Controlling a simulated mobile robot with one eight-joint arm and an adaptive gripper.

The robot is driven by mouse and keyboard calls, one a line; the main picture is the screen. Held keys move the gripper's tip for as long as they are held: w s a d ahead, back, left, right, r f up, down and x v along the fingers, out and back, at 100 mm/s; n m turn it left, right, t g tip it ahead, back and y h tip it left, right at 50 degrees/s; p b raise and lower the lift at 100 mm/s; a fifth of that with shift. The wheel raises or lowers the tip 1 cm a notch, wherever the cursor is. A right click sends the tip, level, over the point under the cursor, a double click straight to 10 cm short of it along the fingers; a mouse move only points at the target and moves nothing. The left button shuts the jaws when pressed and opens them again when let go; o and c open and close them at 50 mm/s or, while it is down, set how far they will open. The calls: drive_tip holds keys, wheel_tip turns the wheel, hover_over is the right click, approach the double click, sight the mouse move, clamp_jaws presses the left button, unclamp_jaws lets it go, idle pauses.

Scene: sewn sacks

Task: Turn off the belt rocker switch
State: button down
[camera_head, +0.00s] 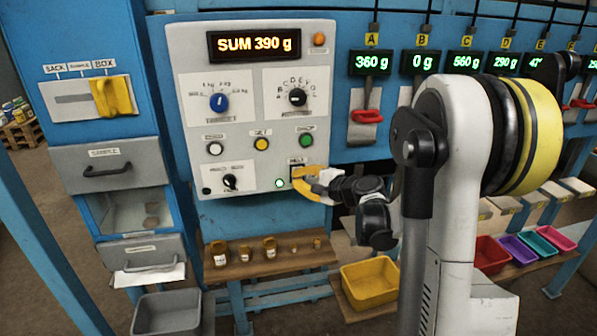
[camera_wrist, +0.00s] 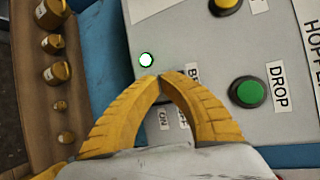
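The belt rocker switch (camera_head: 297,171) is at the lower right of the grey control panel (camera_head: 185,52), under a label that appears to read BELT. My gripper (camera_head: 298,182) is at the switch and partly covers it. In the wrist view my gripper (camera_wrist: 162,78) has its two yellow fingers curved together with the tips meeting, and nothing shows between the tips. The fingers cover most of the switch area there, and an ON label (camera_wrist: 163,120) shows between them. Whether the tips touch the switch, and which way it is tilted, I cannot tell. A small lamp (camera_head: 280,183) left of the switch glows; it also shows in the wrist view (camera_wrist: 146,59).
The green DROP button (camera_head: 306,140) is just above the switch; it is also close in the wrist view (camera_wrist: 248,92). The display (camera_head: 254,44) reads SUM 390 g. Several brass weights stand on a wooden shelf (camera_head: 235,270) below. A yellow bin (camera_head: 369,283) stands beneath my arm.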

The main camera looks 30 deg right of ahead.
drive_tip(key=shift+w+d, duration=0.1)
drive_tip(key=shift+w, duration=0.2)
idle(0.6)
drive_tip(key=shift+s, duration=0.1)
drive_tip(key=shift+s+a, duration=0.25)
drive_tip(key=shift+s, duration=0.4)
drive_tip(key=shift+s+f, duration=0.1)
drive_tip(key=s, duration=0.1)
drive_tip(key=s+a+b, duration=0.1)
drive_tip(key=s, duration=0.2)
drive_tip(key=shift+s+a+f, duration=0.15)
drive_tip(key=shift+s+f, duration=0.1)
drive_tip(key=shift+s, duration=0.05)
drive_tip(key=shift+a, duration=0.1)
idle(0.4)
